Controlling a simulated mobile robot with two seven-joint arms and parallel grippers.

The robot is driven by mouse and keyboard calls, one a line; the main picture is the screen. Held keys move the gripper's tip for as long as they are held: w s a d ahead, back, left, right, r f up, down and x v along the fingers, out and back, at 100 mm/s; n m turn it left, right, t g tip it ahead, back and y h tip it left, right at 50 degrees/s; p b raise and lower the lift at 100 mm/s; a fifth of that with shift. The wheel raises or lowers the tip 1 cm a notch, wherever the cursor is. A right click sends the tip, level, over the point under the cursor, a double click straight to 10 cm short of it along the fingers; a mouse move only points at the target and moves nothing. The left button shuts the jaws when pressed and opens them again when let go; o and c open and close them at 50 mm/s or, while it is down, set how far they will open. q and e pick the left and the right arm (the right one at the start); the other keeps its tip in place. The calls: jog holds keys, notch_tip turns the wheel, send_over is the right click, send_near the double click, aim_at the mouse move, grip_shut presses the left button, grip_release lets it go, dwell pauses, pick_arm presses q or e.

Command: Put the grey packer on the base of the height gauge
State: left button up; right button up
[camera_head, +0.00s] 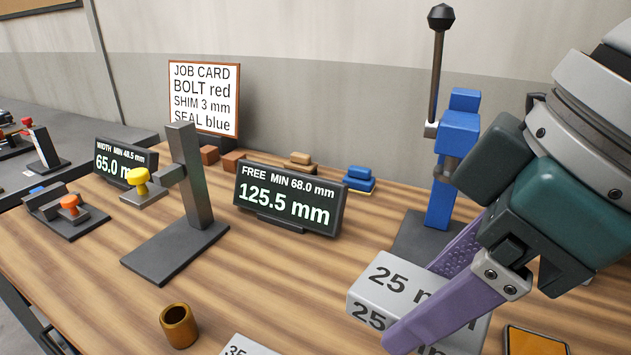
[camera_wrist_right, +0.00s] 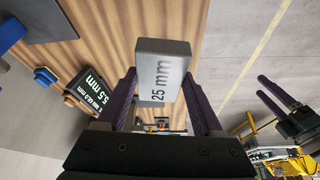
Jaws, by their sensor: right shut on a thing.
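The grey packer (camera_head: 372,297), a block marked 25 mm, is between the fingers of my right gripper (camera_head: 415,305), which is shut on it. In the wrist view the packer (camera_wrist_right: 162,62) sticks out past the fingertips. How far it is above the table is unclear. The height gauge (camera_head: 190,175) stands left of it, with a grey column, an arm with a yellow knob and a dark flat base (camera_head: 172,252). The base is bare and apart from the packer. My left gripper (camera_wrist_right: 265,91) shows only in the wrist view, with its fingers apart and empty.
A display reading 125.5 mm (camera_head: 290,200) stands behind the gauge. A blue lever press (camera_head: 455,160) rises behind my right gripper. A brass cup (camera_head: 179,325) and another marked block (camera_head: 245,346) are at the front. Wood between base and packer is clear.

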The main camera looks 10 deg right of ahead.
jog(key=w+d+r+m+t+h, duration=0.1)
jog(key=d+r+m+h, duration=0.15)
jog(key=r+m, duration=0.3)
jog(key=w+d+r+m+t+h, duration=0.1)
jog(key=d+r+m, duration=0.3)
jog(key=r, duration=0.2)
pick_arm(q)
notch_tip(320, 180, up, 37)
jog(key=p, duration=3.7)
pick_arm(e)
notch_tip(320, 180, up, 37)
jog(key=shift+f, duration=0.2)
pick_arm(q)
jog(key=shift+f, duration=0.15)
pick_arm(e)
jog(key=shift+f, duration=0.15)
